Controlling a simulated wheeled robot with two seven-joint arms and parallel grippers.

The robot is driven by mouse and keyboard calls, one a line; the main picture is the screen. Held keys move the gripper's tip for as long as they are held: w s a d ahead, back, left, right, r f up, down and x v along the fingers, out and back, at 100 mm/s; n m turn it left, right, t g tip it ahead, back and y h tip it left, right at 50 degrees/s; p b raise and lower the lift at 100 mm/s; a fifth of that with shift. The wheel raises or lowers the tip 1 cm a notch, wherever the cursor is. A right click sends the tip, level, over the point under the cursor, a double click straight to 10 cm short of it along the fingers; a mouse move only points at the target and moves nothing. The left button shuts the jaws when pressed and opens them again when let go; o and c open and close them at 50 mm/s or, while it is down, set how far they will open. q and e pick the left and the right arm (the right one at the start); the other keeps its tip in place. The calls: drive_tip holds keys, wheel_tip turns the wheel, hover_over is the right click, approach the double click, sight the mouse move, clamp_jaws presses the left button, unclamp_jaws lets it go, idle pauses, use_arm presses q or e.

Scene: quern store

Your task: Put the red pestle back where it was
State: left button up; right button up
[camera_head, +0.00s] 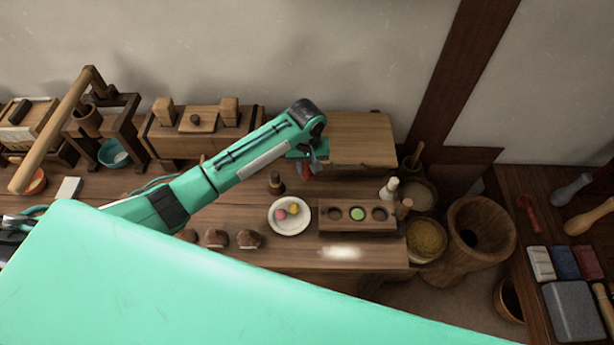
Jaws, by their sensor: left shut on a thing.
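My left arm reaches in from the left, over the wooden table. My left gripper (311,163) is above the back of the table, in front of a raised wooden board. It is shut on a small red thing (307,173), which looks like the red pestle. Most of it is hidden by the gripper. A wooden block with round hollows (330,225) lies to the right and nearer; one hollow holds something green and the others look dark. My right gripper is not in view.
A white plate (289,228) with small coloured balls, a dark brown stopper-like piece (276,183) and a white-topped peg (389,189) stand near the block. Bowls of grain (426,238) and a large wooden mortar (478,232) are right. A red tool (529,212) lies on the right table.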

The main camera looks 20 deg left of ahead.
sight(307, 178)
use_arm(q)
drive_tip(key=shift+f, duration=3)
drive_tip(key=o, duration=1)
drive_tip(key=shift+f, duration=0.1)
wheel_tip(307, 178, up, 12)
drive_tip(key=shift+r, duration=0.15)
drive_tip(key=shift+s, duration=0.1)
